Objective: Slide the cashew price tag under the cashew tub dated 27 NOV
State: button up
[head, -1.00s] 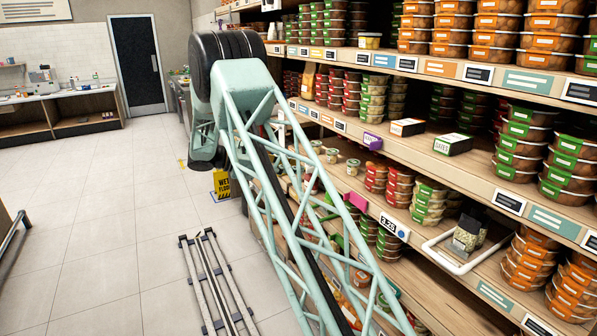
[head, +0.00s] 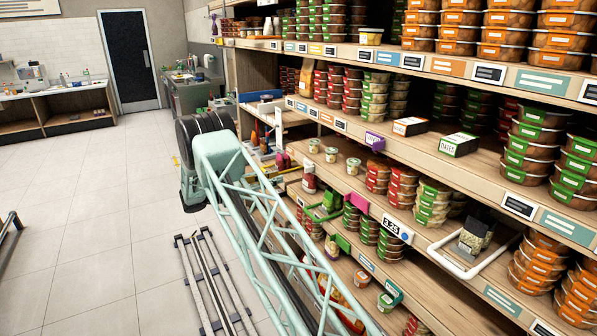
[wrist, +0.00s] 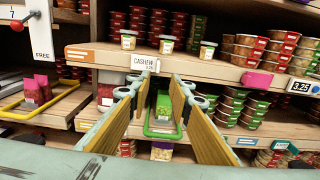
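Three small tubs with yellowish lids stand in a row behind and above that edge: a left tub (wrist: 128,40), a middle tub (wrist: 167,44) and a right tub (wrist: 207,49). The head view also shows the left (head: 314,146), middle (head: 331,154) and right (head: 353,166) tubs. Their dates are too small to read. My gripper (wrist: 156,90) is open and empty, its fingers wide apart, just below the tag and short of the shelf.
Stacked red-lidded tubs (wrist: 243,47) and a pink tag (wrist: 258,80) are to the right. A "3.25" tag (head: 396,229) sits on the shelf edge. A white frame (head: 462,268) juts out farther right.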

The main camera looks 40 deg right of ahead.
jog(key=shift+w+f, duration=0.2)
jog(key=shift+f, duration=0.05)
jog(key=shift+d, duration=0.2)
jog(key=s+d, duration=0.2)
jog(key=d, duration=1.1)
jog(key=shift+d, duration=0.15)
dwell(0.4)
grip_shut()
